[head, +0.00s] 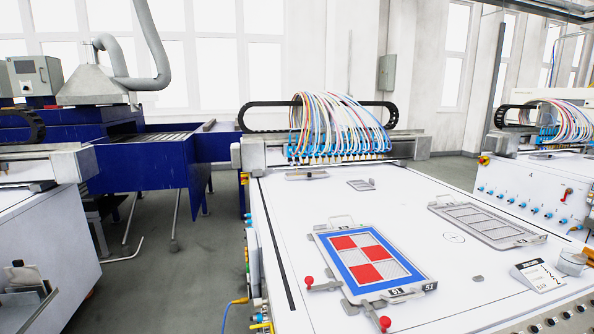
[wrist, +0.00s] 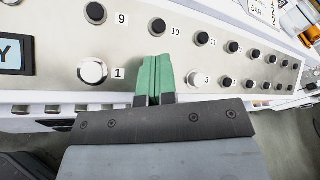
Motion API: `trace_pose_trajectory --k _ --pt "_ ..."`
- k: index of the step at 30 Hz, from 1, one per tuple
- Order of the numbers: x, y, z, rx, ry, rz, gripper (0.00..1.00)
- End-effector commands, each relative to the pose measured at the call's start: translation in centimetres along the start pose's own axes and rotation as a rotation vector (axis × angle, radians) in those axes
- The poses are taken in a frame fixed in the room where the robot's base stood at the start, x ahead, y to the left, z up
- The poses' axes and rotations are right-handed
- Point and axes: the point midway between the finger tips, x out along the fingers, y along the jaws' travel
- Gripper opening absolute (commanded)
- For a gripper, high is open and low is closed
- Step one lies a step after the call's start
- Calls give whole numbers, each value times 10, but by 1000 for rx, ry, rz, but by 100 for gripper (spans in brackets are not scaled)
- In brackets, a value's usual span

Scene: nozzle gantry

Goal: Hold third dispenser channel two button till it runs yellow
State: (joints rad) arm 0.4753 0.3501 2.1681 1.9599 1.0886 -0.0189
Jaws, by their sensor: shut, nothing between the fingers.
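In the wrist view my gripper (wrist: 156,60) is shut, its green fingers together and empty. The fingertips lie over a white button panel (wrist: 133,70), between a silver button labelled 1 (wrist: 92,72) and a pale button by the label 3 (wrist: 195,78). Any button between these two is hidden behind the fingers; I cannot tell whether they touch it. Black buttons labelled 9 (wrist: 96,13) and 10 (wrist: 158,27) are above. In the head view a dispenser gantry (head: 340,155) with coloured tubes spans a white table; my gripper is not in that view. No yellow flow is discernible.
The white table (head: 300,225) carries a framed blue, red and white panel (head: 372,290) and a grey frame (head: 485,224). A second tubed gantry (head: 558,130) stands at right. Blue machinery (head: 150,165) is at back left. Grey floor (head: 190,260) is open between the machines.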

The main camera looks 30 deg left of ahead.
Motion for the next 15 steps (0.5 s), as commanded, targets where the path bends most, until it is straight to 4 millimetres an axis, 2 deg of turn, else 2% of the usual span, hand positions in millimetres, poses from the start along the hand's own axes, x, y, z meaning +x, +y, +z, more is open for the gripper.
trace_pose_trajectory --k 15 --pt "-6 -5 5 0 1 1 0"
